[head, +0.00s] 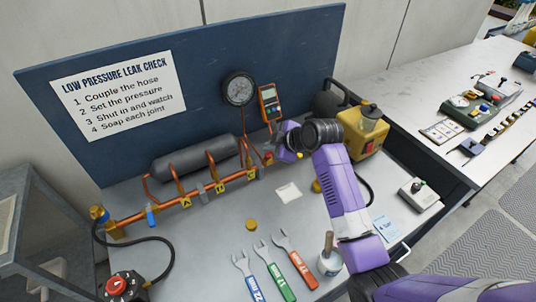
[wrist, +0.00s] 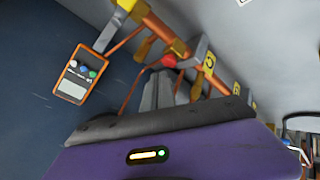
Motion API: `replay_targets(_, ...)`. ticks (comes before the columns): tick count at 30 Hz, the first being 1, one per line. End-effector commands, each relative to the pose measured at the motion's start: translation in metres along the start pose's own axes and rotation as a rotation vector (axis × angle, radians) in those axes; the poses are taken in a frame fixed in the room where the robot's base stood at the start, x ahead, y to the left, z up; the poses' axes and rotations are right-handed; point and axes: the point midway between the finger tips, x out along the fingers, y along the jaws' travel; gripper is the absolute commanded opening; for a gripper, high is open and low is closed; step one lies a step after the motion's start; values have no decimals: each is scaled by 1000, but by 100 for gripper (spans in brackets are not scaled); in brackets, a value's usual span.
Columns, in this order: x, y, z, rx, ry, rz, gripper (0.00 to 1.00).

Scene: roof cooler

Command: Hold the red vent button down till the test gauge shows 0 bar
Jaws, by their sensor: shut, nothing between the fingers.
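The red vent button (wrist: 169,61) shows in the wrist view at the copper pipework, just past the tips of my gripper (wrist: 163,75). The grey fingers are shut with nothing between them. They overlap the button's near side, so I cannot tell whether they touch or press it. In the head view my gripper (head: 273,153) is at the right end of the copper pipe, and the button is mostly hidden there. The round test gauge (head: 238,89) hangs on the blue board. Its needle is too small to read.
An orange handheld meter (head: 269,102) is beside the gauge. A grey cylinder (head: 195,157) lies behind the copper pipe (head: 185,201). A yellow machine (head: 362,143) stands to the right. Several wrenches (head: 269,272) and a brush pot (head: 329,262) lie nearer; a red knob (head: 117,285) is at front left.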

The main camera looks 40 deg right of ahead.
Motion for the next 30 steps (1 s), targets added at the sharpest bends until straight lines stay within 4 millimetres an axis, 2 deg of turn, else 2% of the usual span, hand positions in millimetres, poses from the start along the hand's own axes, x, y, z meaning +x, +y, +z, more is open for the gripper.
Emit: replay_targets(30,8,-6,6,0,0,-1,0)
